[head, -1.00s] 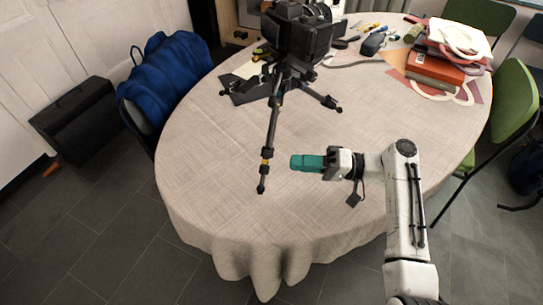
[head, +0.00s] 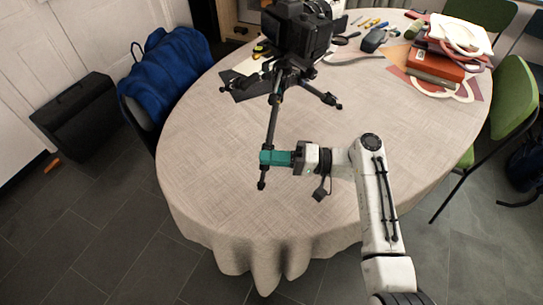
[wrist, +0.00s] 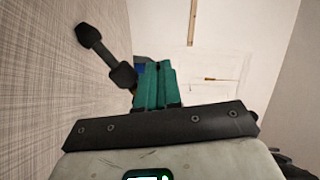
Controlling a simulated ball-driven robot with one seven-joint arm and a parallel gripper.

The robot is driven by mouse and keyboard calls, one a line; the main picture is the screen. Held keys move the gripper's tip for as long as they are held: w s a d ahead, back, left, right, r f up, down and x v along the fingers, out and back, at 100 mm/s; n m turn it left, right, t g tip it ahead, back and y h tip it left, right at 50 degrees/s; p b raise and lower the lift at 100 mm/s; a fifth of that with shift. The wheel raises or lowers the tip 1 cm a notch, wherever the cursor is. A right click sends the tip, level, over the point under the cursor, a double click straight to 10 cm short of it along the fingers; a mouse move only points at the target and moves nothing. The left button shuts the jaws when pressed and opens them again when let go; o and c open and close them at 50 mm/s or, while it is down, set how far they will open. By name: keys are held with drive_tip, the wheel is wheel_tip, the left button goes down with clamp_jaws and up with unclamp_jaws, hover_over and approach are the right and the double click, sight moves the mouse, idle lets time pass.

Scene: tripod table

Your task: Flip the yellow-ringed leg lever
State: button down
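The camera tripod stands on the table with one dark leg (head: 274,118) reaching toward the front. Its foot (head: 262,184) shows just below my gripper (head: 267,158). The yellow-ringed lever is hidden in the head view behind my teal fingertips, which overlap the lower leg. In the wrist view the leg's lower part (wrist: 107,57) lies to the left of my fingers (wrist: 158,84), with a dark collar close beside them. The fingers are together, with nothing visible between them. I cannot tell whether they touch the lever.
A black camera (head: 296,30) sits on the tripod. Another tripod leg (head: 322,97) spreads to the right. Books (head: 436,66) and small tools lie at the back right. The tablecloth (head: 215,165) around the front leg is clear.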

drive_tip(key=shift+r, duration=0.25)
idle(0.3)
drive_tip(key=m+p, duration=0.1)
drive_tip(key=r+m+p, duration=0.1)
drive_tip(key=m, duration=0.1)
drive_tip(key=shift+w+d+r+m+t+y+p, duration=0.15)
drive_tip(key=shift+w+r+m+y+p, duration=0.25)
drive_tip(key=shift+m+p, duration=1.2)
drive_tip(key=shift+w+r+m+t+y+p, duration=0.15)
drive_tip(key=shift+w+r+m+t+p, duration=0.25)
drive_tip(key=shift+m, duration=2.35)
drive_tip(key=shift+w+d+r+m+g+y+p, duration=0.2)
drive_tip(key=shift+r+m+p, duration=0.55)
drive_tip(key=shift+m, duration=1.4)
drive_tip(key=shift+a+f, duration=0.15)
drive_tip(key=shift+f, duration=0.05)
drive_tip(key=c, duration=1.6)
unclamp_jaws()
drive_tip(key=d, duration=0.3)
drive_tip(key=d+f+b, duration=0.1)
drive_tip(key=d, duration=0.3)
drive_tip(key=d+f, duration=0.1)
drive_tip(key=d, duration=0.2)
drive_tip(key=shift+s+d, duration=0.35)
